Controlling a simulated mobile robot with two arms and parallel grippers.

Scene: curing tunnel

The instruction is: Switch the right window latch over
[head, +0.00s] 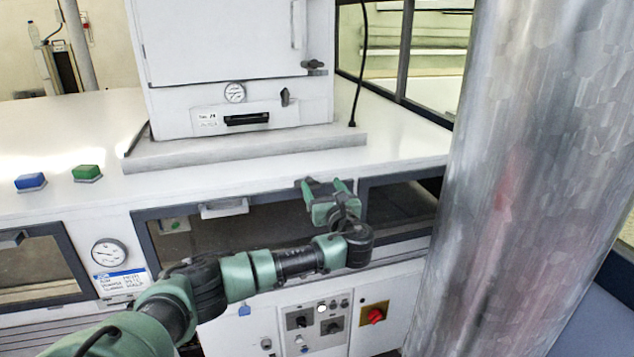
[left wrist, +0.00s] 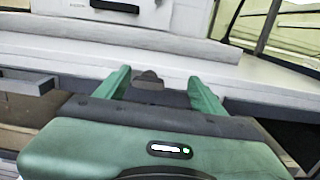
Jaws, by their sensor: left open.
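In the head view my left gripper (head: 328,187) is open in front of the upper edge of the dark window band, near the right end of the middle window (head: 180,255). In the left wrist view a small dark piece (left wrist: 148,80) shows between its two spread green fingers (left wrist: 160,84), apart from both. It looks like a latch, but its position is hard to read; in the head view the gripper hides that spot. A pale latch-like block (head: 224,208) sits on the middle window's top edge, left of the gripper. My right gripper is not in view.
A white oven-like cabinet (head: 240,50) stands on a grey slab (head: 240,150) above. A wide metal cylinder (head: 520,180) hides the right side. Below are a control panel (head: 318,320) and red knob (head: 375,314). A gauge (head: 109,252) is at left.

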